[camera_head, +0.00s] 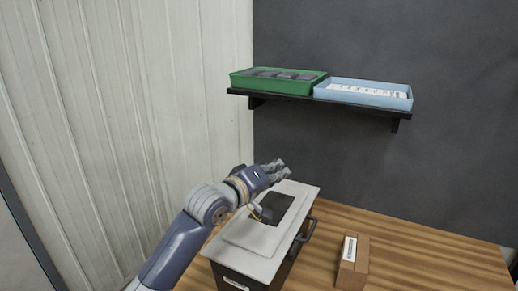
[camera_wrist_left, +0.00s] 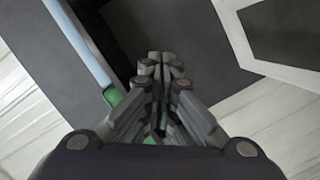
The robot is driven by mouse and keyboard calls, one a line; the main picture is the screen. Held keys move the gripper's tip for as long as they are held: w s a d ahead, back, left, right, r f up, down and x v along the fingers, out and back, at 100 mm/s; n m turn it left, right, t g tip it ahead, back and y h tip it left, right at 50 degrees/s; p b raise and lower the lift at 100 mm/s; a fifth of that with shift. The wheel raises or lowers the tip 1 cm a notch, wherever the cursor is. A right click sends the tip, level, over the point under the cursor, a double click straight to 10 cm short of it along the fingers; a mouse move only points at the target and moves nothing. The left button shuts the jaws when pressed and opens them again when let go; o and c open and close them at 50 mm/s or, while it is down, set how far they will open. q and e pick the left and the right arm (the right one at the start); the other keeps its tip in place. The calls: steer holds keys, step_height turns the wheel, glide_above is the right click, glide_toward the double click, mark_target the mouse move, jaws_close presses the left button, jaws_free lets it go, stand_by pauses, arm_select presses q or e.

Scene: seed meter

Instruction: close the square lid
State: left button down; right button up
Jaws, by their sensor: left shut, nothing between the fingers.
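A box with a light grey top (camera_head: 297,203) stands on the wooden table. A thinner light square plate (camera_head: 250,236) lies on that top, with a dark square area (camera_head: 284,204) towards its back. I cannot tell whether the dark area is an opening or the square lid itself. My left gripper (camera_head: 284,170) is shut and empty above the back of the box top, apart from it. The left wrist view shows its closed fingers (camera_wrist_left: 160,75). My left wrist and forearm hide part of the plate. My right gripper is not in view.
A small brown carton (camera_head: 362,262) stands right of the box, near its dark side handle (camera_head: 307,229). A wall shelf (camera_head: 300,97) holds a green tray (camera_head: 300,86) and a blue tray (camera_head: 365,104). The table's right part (camera_head: 430,255) is clear.

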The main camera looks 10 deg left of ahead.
arm_select(q)
steer(key=s+d+f+m+y, duration=0.1)
steer(key=d+f+m, duration=0.2)
steer(key=f, duration=0.4)
steer(key=s+d+f+m+y+b, duration=0.1)
steer(key=s+d+f+m, duration=0.1)
steer(key=d+f+m, duration=0.2)
steer(key=shift+d+f+y, duration=0.4)
steer(key=shift+d+f, duration=0.4)
steer(key=shift+f, duration=0.85)
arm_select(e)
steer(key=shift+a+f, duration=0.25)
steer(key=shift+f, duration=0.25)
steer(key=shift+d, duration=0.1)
arm_select(q)
step_height(320, 180, up, 4)
steer(key=r+p, duration=0.1)
steer(key=p, duration=0.3)
steer(key=a+f+b+v, duration=0.1)
steer(key=b+v, duration=0.2)
steer(key=v, duration=0.6)
steer(key=shift+s, duration=0.3)
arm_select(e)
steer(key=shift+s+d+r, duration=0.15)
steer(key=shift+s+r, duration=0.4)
